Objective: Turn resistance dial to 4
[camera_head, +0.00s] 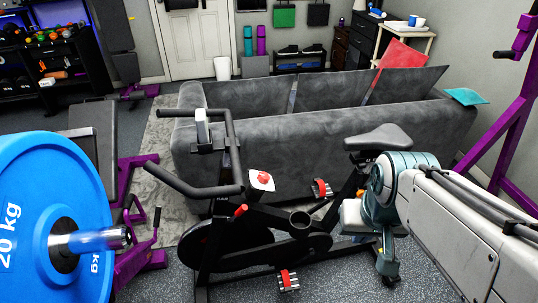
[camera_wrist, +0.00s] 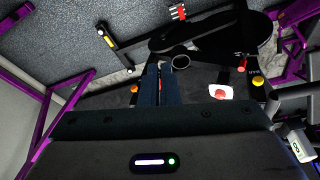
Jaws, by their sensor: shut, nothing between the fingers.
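The resistance dial (camera_head: 263,178) is a red knob on a white plate, on the exercise bike's (camera_head: 230,150) frame below the handlebars. In the wrist view the dial (camera_wrist: 221,92) is right of my fingers and apart from them. Its numbers and setting are too small to read. My gripper (camera_wrist: 163,68) has its two dark fingers together and empty, pointing toward the bike frame. In the head view my arm comes in from the right, beside the saddle; the fingers are hard to make out there.
A red knob (camera_head: 240,210) and a round cup holder (camera_head: 300,221) sit near the dial on the bike. The saddle (camera_head: 378,139) is close to my arm. A grey sofa (camera_head: 240,128) stands behind, and a blue weight plate (camera_head: 25,200) is at left.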

